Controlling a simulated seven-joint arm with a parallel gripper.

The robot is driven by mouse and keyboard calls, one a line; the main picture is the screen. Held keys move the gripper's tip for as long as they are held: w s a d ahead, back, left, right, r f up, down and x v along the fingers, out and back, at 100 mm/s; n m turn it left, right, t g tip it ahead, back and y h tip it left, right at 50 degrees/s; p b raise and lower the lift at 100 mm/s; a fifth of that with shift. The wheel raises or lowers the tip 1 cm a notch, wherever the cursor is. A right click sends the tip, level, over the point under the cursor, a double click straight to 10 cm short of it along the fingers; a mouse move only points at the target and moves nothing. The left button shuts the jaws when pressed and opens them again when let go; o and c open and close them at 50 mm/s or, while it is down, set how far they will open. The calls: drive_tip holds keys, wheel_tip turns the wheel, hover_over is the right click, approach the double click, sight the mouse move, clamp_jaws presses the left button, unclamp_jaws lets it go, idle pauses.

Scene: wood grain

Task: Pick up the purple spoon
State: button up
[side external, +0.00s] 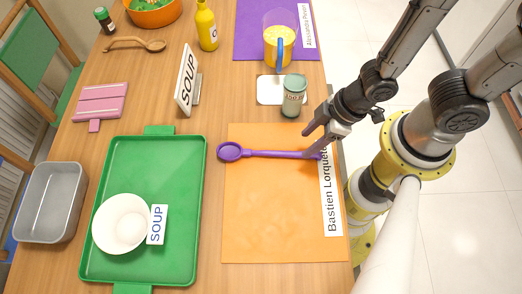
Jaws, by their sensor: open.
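The purple spoon (268,153) lies across the upper part of the orange mat (275,215) in the side external view. Its bowl points left and its handle runs right toward the mat's name strip. My gripper (314,144) is open at the right end of the handle, with its fingers pointing down and left. The fingers overlap the handle end in this view. I cannot tell whether they touch it or are just above it.
A grey-green jar (293,96) stands close behind my gripper, near a white coaster (268,88). A green tray (180,170) with a white bowl (121,223) lies left of the mat. A SOUP sign (186,78) stands behind it. The mat's lower part is clear.

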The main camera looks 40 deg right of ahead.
sight(294, 152)
drive_tip(key=shift+x, duration=3)
drive_tip(key=shift+w+r, duration=0.1)
clamp_jaws()
